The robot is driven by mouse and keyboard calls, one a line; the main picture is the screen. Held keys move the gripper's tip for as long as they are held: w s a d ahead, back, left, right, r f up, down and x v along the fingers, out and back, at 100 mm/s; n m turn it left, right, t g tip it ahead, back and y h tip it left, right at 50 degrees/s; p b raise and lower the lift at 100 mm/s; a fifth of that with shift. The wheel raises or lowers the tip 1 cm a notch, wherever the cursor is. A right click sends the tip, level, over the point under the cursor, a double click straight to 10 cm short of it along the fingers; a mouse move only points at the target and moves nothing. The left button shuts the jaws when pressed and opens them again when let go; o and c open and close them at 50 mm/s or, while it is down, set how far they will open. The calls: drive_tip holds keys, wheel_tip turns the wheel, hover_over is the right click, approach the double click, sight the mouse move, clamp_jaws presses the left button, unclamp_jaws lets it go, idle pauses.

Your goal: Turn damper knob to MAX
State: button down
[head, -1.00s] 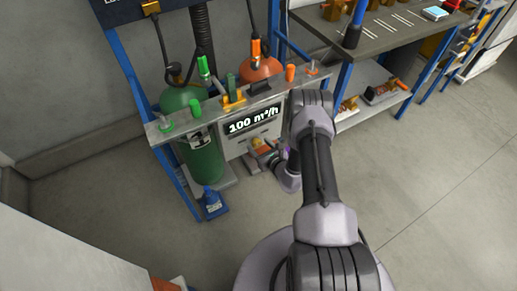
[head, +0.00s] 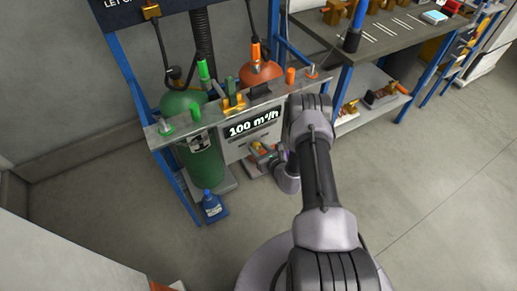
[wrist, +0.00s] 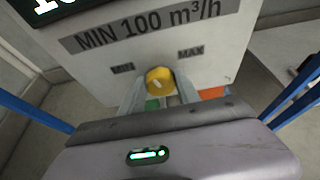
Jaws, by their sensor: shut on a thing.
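The damper knob (wrist: 159,79) is round and yellow, on the pale panel between the MIN label (wrist: 122,68) and the MAX label (wrist: 191,53) in the wrist view. A small pale mark shows on its face; I cannot tell surely which label it points to. My gripper (wrist: 160,92) is shut on the knob, one finger on each side. The display (head: 252,124) above reads 100 m³/h.
An orange cylinder (head: 260,73) is behind. A workbench (head: 385,40) stands at the right. The floor at right is clear.

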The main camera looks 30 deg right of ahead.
drive_tip(key=m+y, duration=0.2)
drive_tip(key=m, duration=0.1)
drive_tip(key=shift+d+f, duration=0.1)
drive_tip(key=shift+d, duration=0.2)
drive_tip(key=shift+m+y, duration=0.8)
drive_tip(key=shift+m, duration=0.2)
drive_tip(key=m, duration=0.1)
drive_tip(key=m+y, duration=0.1)
drive_tip(key=m+t, duration=0.1)
drive_tip(key=shift+d+f+y, duration=0.2)
drive_tip(key=shift+f+y, duration=0.05)
drive_tip(key=shift+y, duration=0.05)
drive_tip(key=shift+f+m+t+y, duration=0.1)
drive_tip(key=shift+m+t+y, duration=0.4)
drive_tip(key=shift+m, duration=0.8)
drive_tip(key=c, duration=0.9)
unclamp_jaws()
